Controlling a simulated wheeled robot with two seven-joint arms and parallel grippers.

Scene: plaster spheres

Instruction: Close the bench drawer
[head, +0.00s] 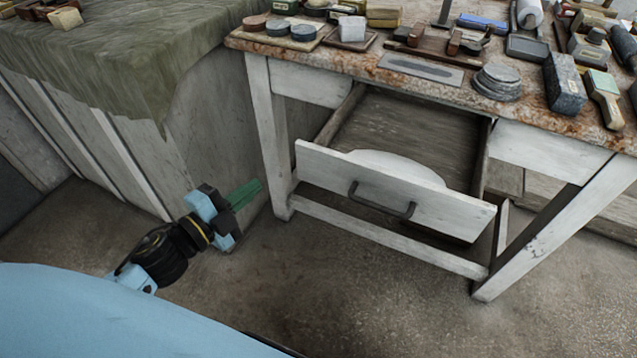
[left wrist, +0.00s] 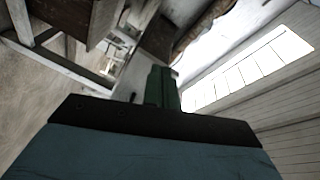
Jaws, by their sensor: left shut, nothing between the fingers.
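The bench drawer (head: 395,190) is pulled out of the front of the white bench (head: 550,150) in the head view. Its white front panel has a dark bar handle (head: 382,200). Inside lies a pale rounded object (head: 398,165), partly hidden by the panel. My left gripper (head: 245,194) is low, to the left of the drawer and apart from it, near the bench's left leg. Its green fingers are shut and empty. They also show in the left wrist view (left wrist: 157,88). My right gripper is not in view.
The bench top holds several tools, including stacked discs (head: 497,82), a dark block (head: 565,83) and a brush (head: 604,97). A cloth-covered table (head: 120,60) stands at the left. A white rail (head: 390,235) runs under the drawer. The floor (head: 340,290) in front is clear.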

